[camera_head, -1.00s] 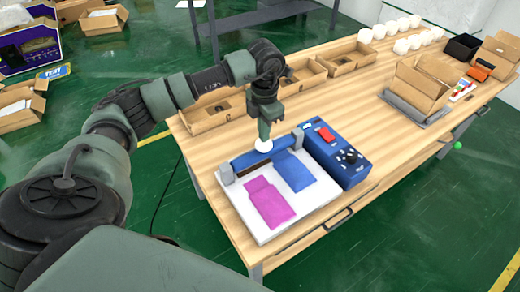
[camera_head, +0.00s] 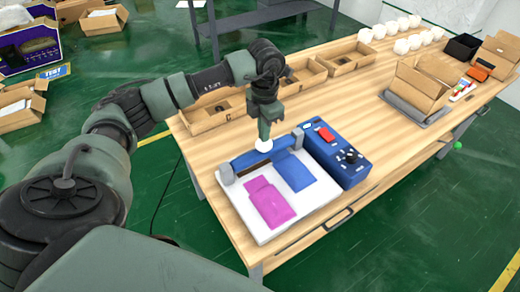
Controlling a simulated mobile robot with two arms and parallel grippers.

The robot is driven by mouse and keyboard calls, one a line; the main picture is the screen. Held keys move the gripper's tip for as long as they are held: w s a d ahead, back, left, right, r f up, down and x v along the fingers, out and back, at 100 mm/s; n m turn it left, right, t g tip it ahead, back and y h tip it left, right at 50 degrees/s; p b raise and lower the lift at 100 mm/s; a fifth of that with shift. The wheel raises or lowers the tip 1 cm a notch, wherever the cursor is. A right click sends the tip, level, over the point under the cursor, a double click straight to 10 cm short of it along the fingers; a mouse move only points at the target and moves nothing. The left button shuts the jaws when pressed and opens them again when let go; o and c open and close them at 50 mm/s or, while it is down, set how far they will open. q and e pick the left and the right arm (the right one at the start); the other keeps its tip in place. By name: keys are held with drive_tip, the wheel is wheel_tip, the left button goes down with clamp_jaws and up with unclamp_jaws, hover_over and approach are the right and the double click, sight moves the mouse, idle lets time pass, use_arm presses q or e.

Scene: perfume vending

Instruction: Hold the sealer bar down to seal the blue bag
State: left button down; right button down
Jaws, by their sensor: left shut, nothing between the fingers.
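The sealer (camera_head: 238,207) stands on the wooden table with a white base and a blue sealer bar (camera_head: 245,160) across its back. The blue bag (camera_head: 295,174) lies flat on the base, its far end at the bar. A pink bag (camera_head: 270,203) lies to its left. My left gripper (camera_head: 264,142) points down at the bar, shut and empty, beside a white round knob (camera_head: 263,146) on the bar. I cannot tell whether it touches the knob. My right gripper is not in view.
A blue control box (camera_head: 345,160) with a red switch adjoins the sealer's right side. Open cardboard boxes (camera_head: 215,115) line the table's far left edge. A larger open box (camera_head: 418,88), white cups (camera_head: 400,30) and a black bin (camera_head: 463,46) stand farther right. The middle of the table is clear.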

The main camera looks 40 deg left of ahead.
sight(263, 145)
use_arm(q)
drive_tip(key=shift+f, duration=0.1)
drive_tip(key=shift+f+b, duration=1.7)
drive_tip(key=shift+f, duration=0.5)
drive_tip(key=shift+s+f, duration=0.15)
drive_tip(key=shift+s, duration=0.05)
idle(0.9)
wheel_tip(263, 145, up, 2)
drive_tip(key=shift+w+p, duration=0.1)
drive_tip(key=shift+p, duration=0.45)
drive_tip(key=shift+w+r+p, duration=0.1)
drive_tip(key=shift+r+p, duration=2.1)
drive_tip(key=shift+r, duration=1.5)
